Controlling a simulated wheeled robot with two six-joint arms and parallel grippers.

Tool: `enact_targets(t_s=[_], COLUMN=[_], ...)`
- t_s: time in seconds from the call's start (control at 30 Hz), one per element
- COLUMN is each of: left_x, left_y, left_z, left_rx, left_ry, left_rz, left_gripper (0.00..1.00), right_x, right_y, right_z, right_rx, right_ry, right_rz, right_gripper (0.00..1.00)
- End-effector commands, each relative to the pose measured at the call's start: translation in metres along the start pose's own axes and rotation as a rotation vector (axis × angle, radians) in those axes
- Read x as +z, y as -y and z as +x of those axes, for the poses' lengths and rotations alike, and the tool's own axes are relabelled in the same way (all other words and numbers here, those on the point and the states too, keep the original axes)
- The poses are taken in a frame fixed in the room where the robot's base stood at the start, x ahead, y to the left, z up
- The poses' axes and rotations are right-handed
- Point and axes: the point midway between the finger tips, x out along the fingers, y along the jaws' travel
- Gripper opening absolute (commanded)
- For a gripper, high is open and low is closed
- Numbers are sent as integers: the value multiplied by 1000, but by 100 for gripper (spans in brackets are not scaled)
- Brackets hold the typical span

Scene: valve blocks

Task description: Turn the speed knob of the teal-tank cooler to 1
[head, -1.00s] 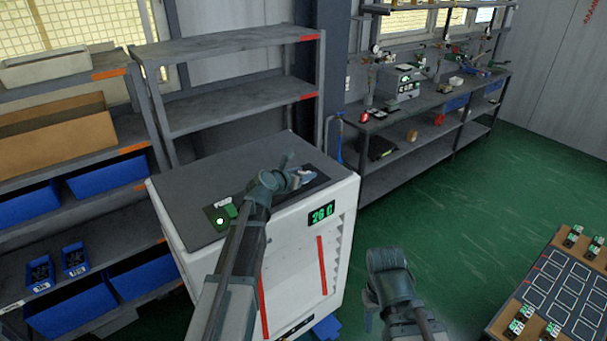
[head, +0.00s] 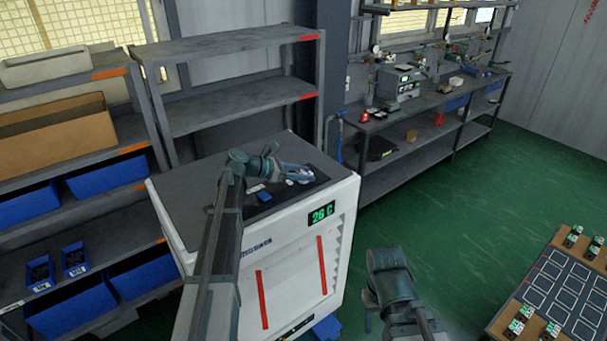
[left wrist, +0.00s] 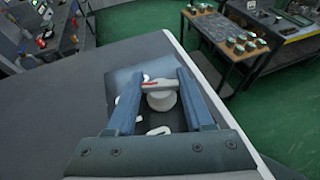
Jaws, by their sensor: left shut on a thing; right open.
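The cooler (head: 330,255) is a white box with a dark top and a green display (head: 321,215) reading 26 C. Its tank's colour cannot be made out. A pale grey knob with a red mark (left wrist: 160,101) sits on the dark top panel in the left wrist view. My left gripper (head: 308,174) is over that panel. In the left wrist view its blue fingers (left wrist: 155,86) are on either side of the knob's bar, shut on it. Numerals around the knob are partly hidden. My right gripper (head: 388,262) is open and apart from the cooler, at its front right.
A blue switch (head: 264,197) is on the cooler's top beside my left arm. Grey shelves (head: 238,92) stand behind, and shelving with blue bins (head: 105,178) is at left. A workbench (head: 440,95) is at the back right. Green floor (head: 450,215) is open at right.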

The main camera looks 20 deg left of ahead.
Motion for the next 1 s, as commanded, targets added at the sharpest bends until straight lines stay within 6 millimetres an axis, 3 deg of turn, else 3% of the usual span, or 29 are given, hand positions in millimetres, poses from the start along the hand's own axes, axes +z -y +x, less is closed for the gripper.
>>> enact_targets(t_s=[0.77,0.8,0.93,1.0], left_x=[-1,-1,-1,-1], left_y=[0,0,0,0], left_z=[0,0,0,0], left_rx=[-86,-86,-86,-86], left_ry=[-3,-3,-2,-2], left_rz=[36,36,35,35], left_gripper=[0,60,82,82], right_x=[0,0,0,0], right_y=[0,0,0,0], right_z=[0,0,0,0], right_rx=[0,0,0,0], right_ry=[0,0,0,0], right_rz=[0,0,0,0], right_gripper=[50,50,50,50])
